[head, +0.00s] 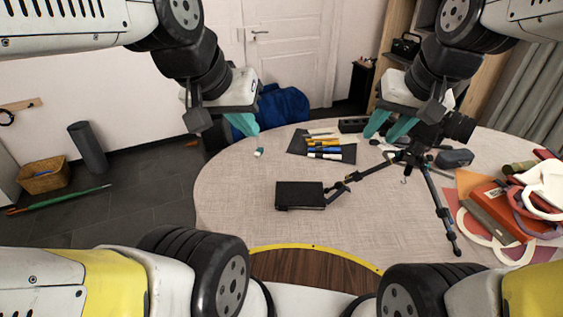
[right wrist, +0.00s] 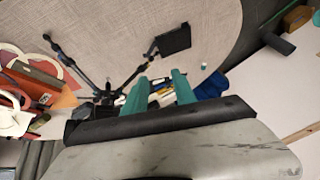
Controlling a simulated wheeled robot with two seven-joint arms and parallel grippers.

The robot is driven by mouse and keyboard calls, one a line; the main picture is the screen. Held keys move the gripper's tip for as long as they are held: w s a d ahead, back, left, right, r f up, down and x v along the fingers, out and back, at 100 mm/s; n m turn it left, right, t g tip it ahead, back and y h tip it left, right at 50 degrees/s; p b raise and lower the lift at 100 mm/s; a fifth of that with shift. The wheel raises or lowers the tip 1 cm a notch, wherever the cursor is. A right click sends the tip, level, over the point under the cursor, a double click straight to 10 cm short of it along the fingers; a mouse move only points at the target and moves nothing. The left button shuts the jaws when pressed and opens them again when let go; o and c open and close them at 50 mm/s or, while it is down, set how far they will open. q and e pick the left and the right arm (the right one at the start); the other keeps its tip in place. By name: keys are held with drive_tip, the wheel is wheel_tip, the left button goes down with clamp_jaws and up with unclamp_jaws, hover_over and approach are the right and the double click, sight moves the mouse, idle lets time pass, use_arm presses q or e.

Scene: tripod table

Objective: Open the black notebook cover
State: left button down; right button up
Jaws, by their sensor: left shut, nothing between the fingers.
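The black notebook (head: 300,194) lies on the round table, left of the tripod, and its cover looks closed. It also shows in the right wrist view (right wrist: 174,41). My left gripper (head: 243,124) is shut and empty, up and to the left of the notebook in the head view, apart from it. My right gripper (head: 389,126) is open and empty, up and to the right of the notebook. Its two teal fingers stand apart in the right wrist view (right wrist: 160,78), with the notebook beyond them.
A black tripod (head: 431,189) spreads its legs over the table; one leg ends close to the notebook's right edge. A dark mat (head: 297,144) with pens lies behind. Papers and an orange-red box (head: 497,207) crowd the right. The table (head: 232,187) is clear left of the notebook.

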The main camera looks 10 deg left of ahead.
drive_tip(key=w+a+f+g, duration=0.2)
drive_tip(key=w+a+f, duration=0.2)
drive_tip(key=w+a, duration=0.1)
drive_tip(key=g+h, duration=0.2)
drive_tip(key=g, duration=0.1)
hover_over(283, 206)
wheel_tip(283, 206, down, 23)
drive_tip(key=shift+n, duration=0.4)
drive_tip(key=shift+f, duration=4.15)
drive_tip(key=c, duration=0.4)
